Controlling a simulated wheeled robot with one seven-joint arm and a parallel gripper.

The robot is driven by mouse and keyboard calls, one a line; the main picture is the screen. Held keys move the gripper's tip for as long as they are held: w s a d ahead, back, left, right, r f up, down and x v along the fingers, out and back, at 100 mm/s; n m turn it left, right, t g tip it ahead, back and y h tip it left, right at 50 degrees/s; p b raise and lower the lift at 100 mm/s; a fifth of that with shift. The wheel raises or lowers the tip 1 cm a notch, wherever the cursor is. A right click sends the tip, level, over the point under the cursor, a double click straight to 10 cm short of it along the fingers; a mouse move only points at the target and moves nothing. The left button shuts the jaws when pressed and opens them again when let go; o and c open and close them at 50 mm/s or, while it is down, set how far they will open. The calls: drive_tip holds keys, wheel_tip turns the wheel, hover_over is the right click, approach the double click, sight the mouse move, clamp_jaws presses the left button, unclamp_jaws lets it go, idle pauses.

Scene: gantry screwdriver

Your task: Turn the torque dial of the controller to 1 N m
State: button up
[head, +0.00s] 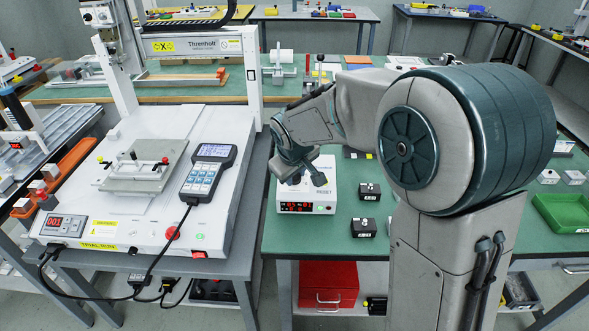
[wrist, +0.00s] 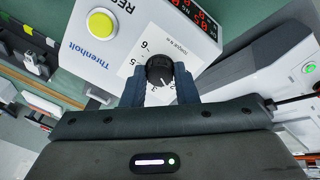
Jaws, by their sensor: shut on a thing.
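The controller (head: 297,194) is a white box on the green bench top, with a red digit display on its front. In the wrist view the controller (wrist: 125,48) shows a yellow button, the name Threnholt and the red display. Its black torque dial (wrist: 159,70) has a white pointer line. Around it is a printed scale, where I can read 6, 5, 3 and 2. The line seems to point between 3 and 2, nearer 2. My gripper (wrist: 160,84) is shut on the dial, one dark finger on each side. In the head view my wrist hides the dial.
Several small black boxes (head: 369,191) stand right of the controller. A white gantry machine (head: 130,212) with a handheld keypad (head: 209,171) is on the left table. A green tray (head: 562,212) is at the far right. Bare green bench lies in front of the controller.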

drive_tip(key=n+p, duration=0.1)
drive_tip(key=n, duration=0.1)
drive_tip(key=n+p, duration=0.1)
drive_tip(key=n, duration=0.1)
drive_tip(key=shift+r+n, duration=0.2)
drive_tip(key=shift+n, duration=0.2)
drive_tip(key=shift+f+n+p, duration=0.15)
drive_tip(key=shift+n+p, duration=1.6)
drive_tip(key=shift+n, duration=0.75)
drive_tip(key=o, duration=1)
drive_tip(key=p+v, duration=0.2)
drive_tip(key=v, duration=1.1)
drive_tip(key=shift+s+r, duration=0.2)
drive_tip(key=shift+r, duration=0.15)
